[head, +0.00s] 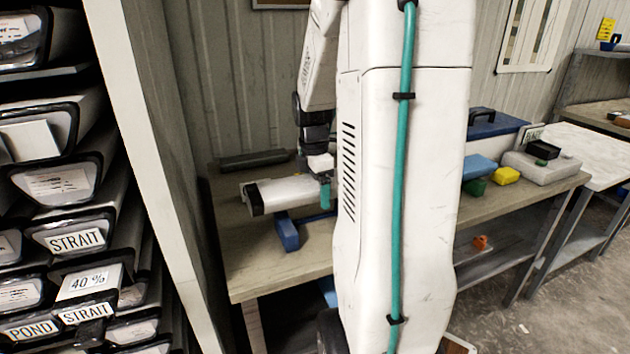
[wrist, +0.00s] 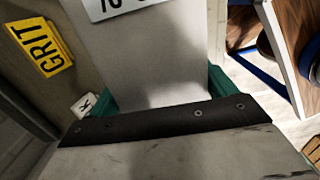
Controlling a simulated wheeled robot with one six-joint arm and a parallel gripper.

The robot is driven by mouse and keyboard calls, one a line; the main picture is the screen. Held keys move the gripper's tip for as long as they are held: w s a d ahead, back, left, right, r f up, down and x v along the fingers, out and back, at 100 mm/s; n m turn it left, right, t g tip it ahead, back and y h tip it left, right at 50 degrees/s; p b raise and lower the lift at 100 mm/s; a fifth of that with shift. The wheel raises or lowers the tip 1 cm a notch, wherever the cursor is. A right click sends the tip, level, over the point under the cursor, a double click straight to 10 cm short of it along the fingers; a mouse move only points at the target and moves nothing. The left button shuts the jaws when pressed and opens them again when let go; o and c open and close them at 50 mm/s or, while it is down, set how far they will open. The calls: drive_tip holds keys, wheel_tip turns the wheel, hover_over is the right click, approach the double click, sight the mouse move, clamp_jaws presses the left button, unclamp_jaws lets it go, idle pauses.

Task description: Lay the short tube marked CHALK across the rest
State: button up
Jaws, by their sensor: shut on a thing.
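My gripper (head: 325,190) is shut on a pale, short tube (head: 285,193) with a black end cap, over the left workbench. In the wrist view the green fingers of my gripper (wrist: 160,95) lie on both sides of the tube (wrist: 160,60). A white label on it is cut off at the frame edge, so I cannot read CHALK. The blue rest (head: 288,233) is on the bench under the tube, partly hidden by it and by my arm. The tube looks roughly level; I cannot tell whether it touches the rest.
A dark bar (head: 253,160) lies at the bench's back. On the right are a blue box (head: 495,124), a yellow block (head: 505,176) and a grey case (head: 542,166). A yellow GRIT tag (wrist: 40,47) shows in the wrist view.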

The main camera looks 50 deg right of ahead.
sight(313, 181)
drive_tip(key=shift+f, duration=2.4)
drive_tip(key=shift+f, duration=0.15)
drive_tip(key=o, duration=1.8)
drive_tip(key=shift+f, duration=0.1)
drive_tip(key=r, duration=1.2)
drive_tip(key=shift+w+a, duration=0.1)
drive_tip(key=shift+a, duration=0.2)
drive_tip(key=shift+a+r, duration=0.25)
drive_tip(key=shift+m, duration=0.8)
drive_tip(key=a, duration=0.2)
drive_tip(key=a+r, duration=0.1)
drive_tip(key=a, duration=0.1)
drive_tip(key=a+r, duration=0.1)
drive_tip(key=a, duration=0.1)
drive_tip(key=shift+w, duration=0.1)
drive_tip(key=s+a+m, duration=0.3)
drive_tip(key=s+a, duration=0.1)
drive_tip(key=a, duration=0.3)
drive_tip(key=s+a+m+t, duration=0.1)
drive_tip(key=s+a+m, duration=0.2)
drive_tip(key=a, duration=0.5)
drive_tip(key=s+a+r+m, duration=0.1)
drive_tip(key=s+a+m, duration=0.3)
drive_tip(key=s+a, duration=0.2)
drive_tip(key=shift+s+a+t+y, duration=0.1)
drive_tip(key=shift+a+t+y, duration=0.2)
drive_tip(key=shift+a, duration=0.85)
